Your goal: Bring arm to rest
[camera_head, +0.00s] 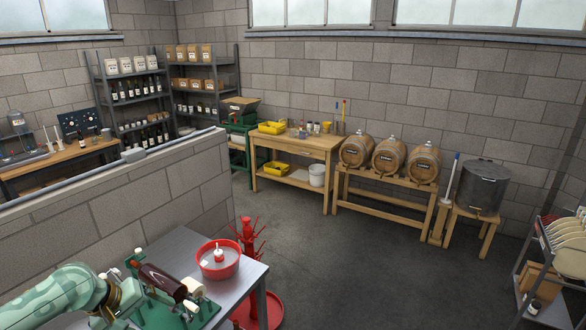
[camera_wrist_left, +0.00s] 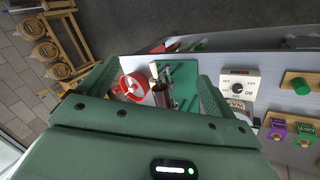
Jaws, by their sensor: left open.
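My left gripper (camera_wrist_left: 155,88) shows in the left wrist view, its two green fingers spread apart with nothing held between them. Beyond the fingers, apart from them, a dark red bottle (camera_wrist_left: 161,94) lies over a green stand (camera_wrist_left: 183,82) on the grey table. In the head view my left arm comes in at the lower left, beside the bottle (camera_head: 158,281) and the green stand (camera_head: 205,311). I cannot make out its fingertips there. My right gripper is in neither view.
A red bowl (camera_head: 218,260) sits on the grey table (camera_head: 255,270), with a red bottle tree (camera_head: 248,240) behind. A low block wall (camera_head: 150,195) borders the table. A dial box (camera_wrist_left: 239,86) stands right in the wrist view. The floor (camera_head: 350,270) is clear.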

